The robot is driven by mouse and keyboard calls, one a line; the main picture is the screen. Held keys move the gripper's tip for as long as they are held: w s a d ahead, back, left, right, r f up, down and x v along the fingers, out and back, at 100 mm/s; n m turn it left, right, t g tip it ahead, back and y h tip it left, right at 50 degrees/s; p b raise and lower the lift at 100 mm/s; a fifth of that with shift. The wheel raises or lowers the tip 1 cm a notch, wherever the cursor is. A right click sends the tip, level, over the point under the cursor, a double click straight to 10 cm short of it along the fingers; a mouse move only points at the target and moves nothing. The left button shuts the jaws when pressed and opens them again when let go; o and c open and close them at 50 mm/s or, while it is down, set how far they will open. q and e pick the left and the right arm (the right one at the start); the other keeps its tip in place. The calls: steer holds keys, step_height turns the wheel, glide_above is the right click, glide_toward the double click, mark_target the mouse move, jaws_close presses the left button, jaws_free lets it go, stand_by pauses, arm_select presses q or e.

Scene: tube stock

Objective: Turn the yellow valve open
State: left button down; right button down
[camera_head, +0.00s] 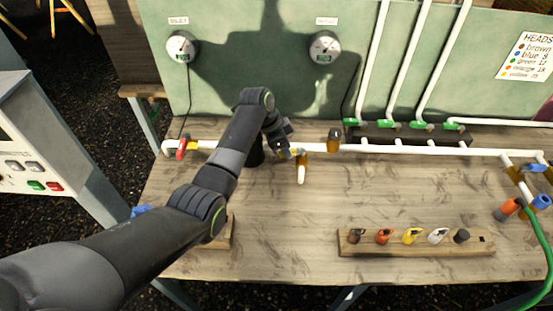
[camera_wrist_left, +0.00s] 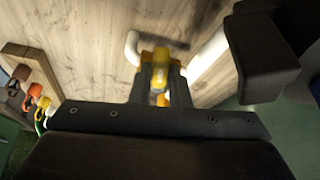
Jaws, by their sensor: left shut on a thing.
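My left gripper (camera_head: 288,153) is at the white pipe, left of a yellow-brown fitting (camera_head: 303,158) with a short white stub pointing toward the table's front. In the left wrist view its two dark fingers (camera_wrist_left: 161,92) are shut on the yellow valve (camera_wrist_left: 160,68), which sits between them. In the head view the gripper and arm mostly hide this valve; only a little yellow shows. I cannot tell the valve's handle angle. My right gripper is not in view.
The white pipe (camera_head: 410,148) runs across the table, with a red valve (camera_head: 181,148) at left. A wooden rack (camera_head: 420,249) of several coloured heads stands at front right. Two gauges (camera_head: 181,47) (camera_head: 325,47) hang on the green panel. A green hose (camera_head: 541,245) curves at right. The table's front middle is clear.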

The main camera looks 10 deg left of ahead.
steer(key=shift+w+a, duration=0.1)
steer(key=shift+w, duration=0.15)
arm_select(q)
steer(key=c, duration=1.4)
jaws_free()
steer(key=shift+o, duration=0.2)
steer(key=shift+a+r, duration=0.1)
steer(key=shift+r, duration=0.05)
